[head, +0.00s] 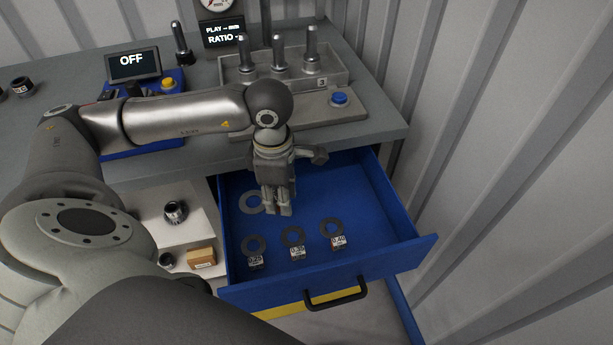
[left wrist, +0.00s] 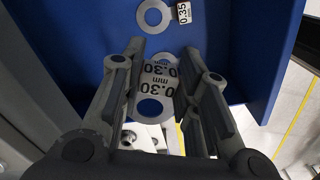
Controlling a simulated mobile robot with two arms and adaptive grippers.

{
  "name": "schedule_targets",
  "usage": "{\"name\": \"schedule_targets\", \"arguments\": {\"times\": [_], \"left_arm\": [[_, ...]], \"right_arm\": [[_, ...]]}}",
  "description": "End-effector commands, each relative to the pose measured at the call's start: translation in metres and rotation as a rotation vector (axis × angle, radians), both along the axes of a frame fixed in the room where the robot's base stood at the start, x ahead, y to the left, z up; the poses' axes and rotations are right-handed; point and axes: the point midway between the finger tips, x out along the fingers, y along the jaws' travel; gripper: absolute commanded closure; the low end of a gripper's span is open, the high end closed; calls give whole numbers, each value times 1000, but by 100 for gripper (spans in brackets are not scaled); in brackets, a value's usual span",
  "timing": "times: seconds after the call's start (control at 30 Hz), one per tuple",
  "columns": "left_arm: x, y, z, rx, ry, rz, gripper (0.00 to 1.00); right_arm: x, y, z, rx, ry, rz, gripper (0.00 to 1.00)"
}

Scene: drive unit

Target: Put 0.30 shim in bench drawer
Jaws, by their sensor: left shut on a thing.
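My left gripper (head: 279,210) is inside the open blue bench drawer (head: 345,190), pointing down. In the left wrist view its fingers (left wrist: 165,100) are shut on the white tab of the 0.30 shim (left wrist: 150,108), whose "0.30 mm" print is readable. The shim's grey ring sticks out beside the fingers, and in the head view it shows left of the fingertips (head: 251,202). I cannot tell whether it touches the drawer floor. My right gripper is not in view.
Three labelled shims lie near the drawer front: left (head: 254,246), middle (head: 293,238), and right (head: 332,230). The middle one reads 0.35 in the left wrist view (left wrist: 153,16). The drawer's right and back floor is bare. A corrugated wall (head: 480,180) stands at right.

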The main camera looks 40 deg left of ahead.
Motion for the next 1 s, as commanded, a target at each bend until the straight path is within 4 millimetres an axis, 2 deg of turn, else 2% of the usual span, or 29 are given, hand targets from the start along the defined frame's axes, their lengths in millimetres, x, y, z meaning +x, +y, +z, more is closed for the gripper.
{"name": "schedule_targets", "arguments": {"times": [0.03, 0.2, 0.33, 0.43, 0.87, 1.0], "left_arm": [[-1, 6, -11, 7, 3, 88, 91], [-3, 19, -20, 18, 1, 311, 91], [-3, 22, -23, 20, 1, 390, 91], [5, 20, -26, 18, 0, 408, 91], [81, -9, -60, 18, 1, 407, 91], [100, -15, -86, 20, 3, 406, 91]], "right_arm": [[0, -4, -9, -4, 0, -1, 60], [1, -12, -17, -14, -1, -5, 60], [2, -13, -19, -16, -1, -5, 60], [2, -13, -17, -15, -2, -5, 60], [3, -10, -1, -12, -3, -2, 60], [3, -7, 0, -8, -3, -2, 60]]}}
